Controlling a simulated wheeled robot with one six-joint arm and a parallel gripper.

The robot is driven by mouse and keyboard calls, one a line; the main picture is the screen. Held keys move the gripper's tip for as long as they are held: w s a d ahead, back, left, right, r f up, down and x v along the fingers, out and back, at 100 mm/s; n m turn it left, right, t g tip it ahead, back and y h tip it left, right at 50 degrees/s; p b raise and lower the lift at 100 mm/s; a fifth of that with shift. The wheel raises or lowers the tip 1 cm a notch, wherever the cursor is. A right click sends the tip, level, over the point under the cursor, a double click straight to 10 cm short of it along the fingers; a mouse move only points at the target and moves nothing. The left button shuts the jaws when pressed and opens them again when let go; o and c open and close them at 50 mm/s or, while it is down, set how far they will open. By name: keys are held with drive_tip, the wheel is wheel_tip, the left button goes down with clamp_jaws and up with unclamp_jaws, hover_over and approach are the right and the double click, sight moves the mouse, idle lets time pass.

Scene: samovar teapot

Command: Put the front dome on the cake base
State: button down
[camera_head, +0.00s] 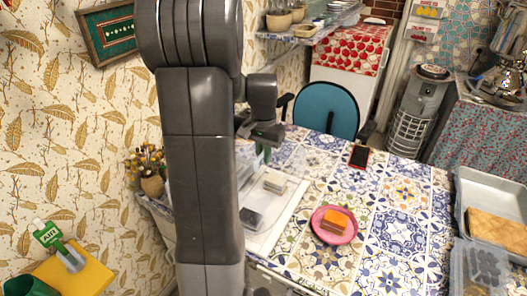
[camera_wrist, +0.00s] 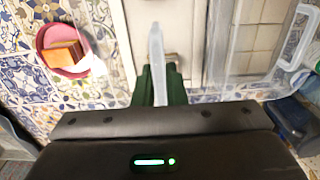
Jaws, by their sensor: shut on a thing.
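My gripper (camera_wrist: 160,75) has green fingers and is shut on a narrow, upright clear piece (camera_wrist: 156,50), apparently the front dome seen edge-on. In the head view my gripper (camera_head: 265,150) is above the left part of the table, near the far end of a white tray-like base (camera_head: 264,238). The held dome is too faint to outline there. A pale block (camera_head: 274,182) and a dark block (camera_head: 250,217) are on this base, partly behind my arm. I cannot tell for certain which piece is the cake base. Another large clear cover (camera_wrist: 265,50) shows at right in the wrist view.
A pink plate (camera_head: 322,232) with an orange-topped cake piece (camera_head: 335,222) stands right of the base. A red phone-like object (camera_head: 359,156) lies farther back. A metal tray (camera_head: 475,196) and a clear container (camera_head: 459,265) stand at right. Tiled table between is free.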

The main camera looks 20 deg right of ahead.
drive_tip(key=shift+f+b, duration=1.9)
drive_tip(key=shift+f, duration=2.05)
drive_tip(key=c, duration=1.4)
unclamp_jaws()
drive_tip(key=shift+r, duration=0.1)
wheel_tip(320, 180, up, 14)
drive_tip(key=shift+f, duration=0.15)
drive_tip(key=shift+f, duration=0.1)
